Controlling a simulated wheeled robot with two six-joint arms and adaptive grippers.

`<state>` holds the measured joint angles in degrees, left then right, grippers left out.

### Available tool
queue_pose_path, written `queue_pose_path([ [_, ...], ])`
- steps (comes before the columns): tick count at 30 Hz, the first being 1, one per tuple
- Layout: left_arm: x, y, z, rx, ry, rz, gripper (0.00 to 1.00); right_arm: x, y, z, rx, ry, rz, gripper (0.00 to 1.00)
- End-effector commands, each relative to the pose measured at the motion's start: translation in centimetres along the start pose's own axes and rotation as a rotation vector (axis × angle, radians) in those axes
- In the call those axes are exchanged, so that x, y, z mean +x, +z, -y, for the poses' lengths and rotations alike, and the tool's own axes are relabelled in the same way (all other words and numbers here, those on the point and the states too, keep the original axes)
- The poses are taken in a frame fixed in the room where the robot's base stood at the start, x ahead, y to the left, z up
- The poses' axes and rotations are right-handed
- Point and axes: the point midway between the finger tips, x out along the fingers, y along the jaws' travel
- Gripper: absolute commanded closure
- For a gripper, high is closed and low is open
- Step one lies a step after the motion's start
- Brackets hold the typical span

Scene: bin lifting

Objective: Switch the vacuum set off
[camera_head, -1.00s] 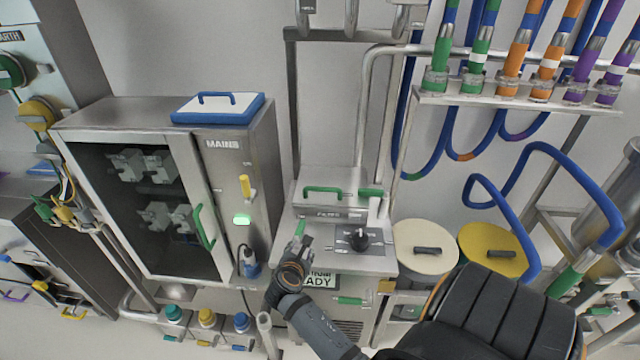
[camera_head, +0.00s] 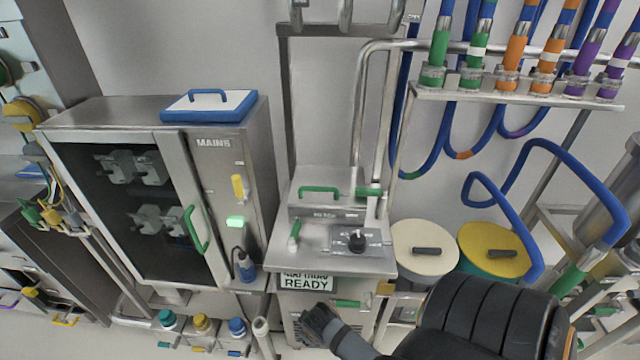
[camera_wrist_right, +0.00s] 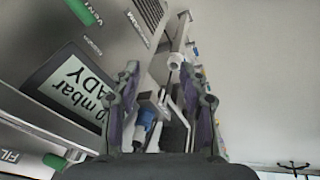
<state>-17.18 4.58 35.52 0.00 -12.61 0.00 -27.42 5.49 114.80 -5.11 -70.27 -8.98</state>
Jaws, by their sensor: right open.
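The vacuum set (camera_head: 330,262) is a steel unit in the middle of the head view. Its top carries a black rotary knob (camera_head: 357,241) and a small green-tipped lever (camera_head: 295,230) at the left. Its front display (camera_head: 306,283) reads READY; the line above is partly cut off. The display also shows in the right wrist view (camera_wrist_right: 75,90), at the left. My right gripper (camera_head: 315,315) is below the display, in front of the unit and apart from the lever. Its fingers are open and empty in the wrist view (camera_wrist_right: 160,75). My left gripper is out of view.
A MAINS cabinet (camera_head: 222,165) with a glass door and a lit green button (camera_head: 235,222) stands at the left. Cream (camera_head: 425,240) and yellow (camera_head: 495,245) lidded bins stand at the right. A blue plug (camera_head: 245,268) and bottles are close to the unit's lower left.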

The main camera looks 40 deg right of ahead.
Motion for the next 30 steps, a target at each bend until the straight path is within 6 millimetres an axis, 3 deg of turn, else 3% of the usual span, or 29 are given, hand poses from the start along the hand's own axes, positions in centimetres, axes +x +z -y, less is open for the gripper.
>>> queue_pose_path([
  [3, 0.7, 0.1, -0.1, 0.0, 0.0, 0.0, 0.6, 2.6, 1.4, 1.0, 0.046, -0.025, 0.016, 0.57],
  [12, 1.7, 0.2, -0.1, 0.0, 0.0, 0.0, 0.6, 7.5, 4.5, 2.8, 0.132, -0.066, 0.047, 0.57],
  [18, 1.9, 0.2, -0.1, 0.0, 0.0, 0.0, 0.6, 8.8, 5.4, 3.2, 0.15, -0.073, 0.055, 0.57],
  [27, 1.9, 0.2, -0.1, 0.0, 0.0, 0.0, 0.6, 9.0, 5.5, 3.2, 0.152, -0.074, 0.055, 0.57],
  [30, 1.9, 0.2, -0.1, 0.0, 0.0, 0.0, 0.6, 9.5, 5.9, 3.4, 0.152, -0.075, 0.06, 0.7],
])
